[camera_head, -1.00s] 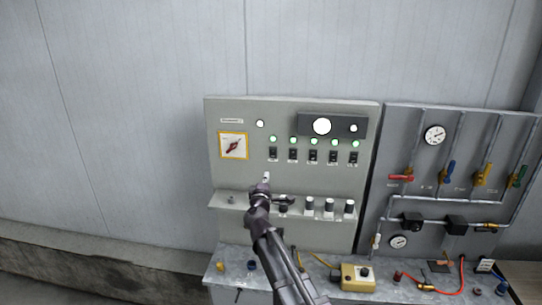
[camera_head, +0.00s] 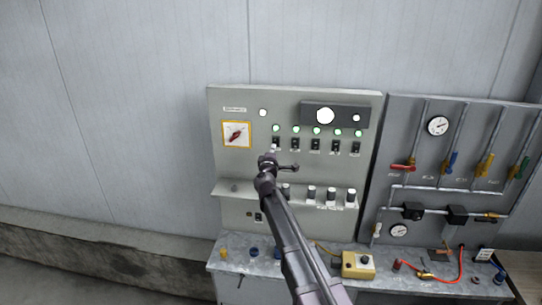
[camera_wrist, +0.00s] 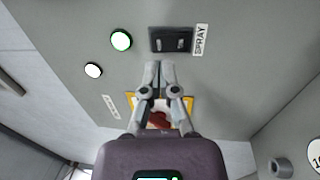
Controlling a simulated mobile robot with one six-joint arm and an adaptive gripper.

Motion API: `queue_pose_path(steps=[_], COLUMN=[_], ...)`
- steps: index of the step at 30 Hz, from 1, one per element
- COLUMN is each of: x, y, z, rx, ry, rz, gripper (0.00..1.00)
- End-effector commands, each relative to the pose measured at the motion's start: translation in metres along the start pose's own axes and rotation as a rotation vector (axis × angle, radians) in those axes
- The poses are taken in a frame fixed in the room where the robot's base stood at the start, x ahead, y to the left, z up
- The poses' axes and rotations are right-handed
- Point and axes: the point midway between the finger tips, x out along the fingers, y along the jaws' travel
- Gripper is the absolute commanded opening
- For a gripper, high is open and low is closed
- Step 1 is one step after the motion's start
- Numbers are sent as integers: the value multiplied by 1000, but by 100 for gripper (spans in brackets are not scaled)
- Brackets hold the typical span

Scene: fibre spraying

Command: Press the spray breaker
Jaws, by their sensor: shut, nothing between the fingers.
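The spray breaker is a black switch labelled SPRAY. It shows in the wrist view (camera_wrist: 171,39) just beyond my fingertips, and in the head view as the leftmost switch (camera_head: 276,142) of a row on the grey panel (camera_head: 235,172). My gripper (camera_wrist: 158,66) is shut and empty, its fingertips close together, just short of the switch's edge in the picture. In the head view my gripper (camera_head: 272,149) overlaps the switch's lower part. I cannot tell whether it touches the panel. A lit green lamp (camera_wrist: 121,40) sits beside the switch.
A red rotary switch on a yellow-edged plate (camera_head: 236,135) is left of the breaker; more switches (camera_head: 315,145) stand to the right. A ledge with several knobs (camera_head: 331,194) juts out below. A pipe panel (camera_head: 460,135) stands at right. A yellow box (camera_head: 357,264) lies on the bench.

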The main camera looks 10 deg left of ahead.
Motion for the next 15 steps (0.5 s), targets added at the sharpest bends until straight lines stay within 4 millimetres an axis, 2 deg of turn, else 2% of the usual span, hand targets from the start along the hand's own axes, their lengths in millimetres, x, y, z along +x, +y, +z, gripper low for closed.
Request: queue_pose_path(steps=[1, 6, 15], x=[10, 27, 36], y=[1, 0, 0], z=[-1, -1, 0], rx=[0, -1, 0], ry=[0, 0, 1], rz=[0, 0, 0], gripper=[0, 0, 0])
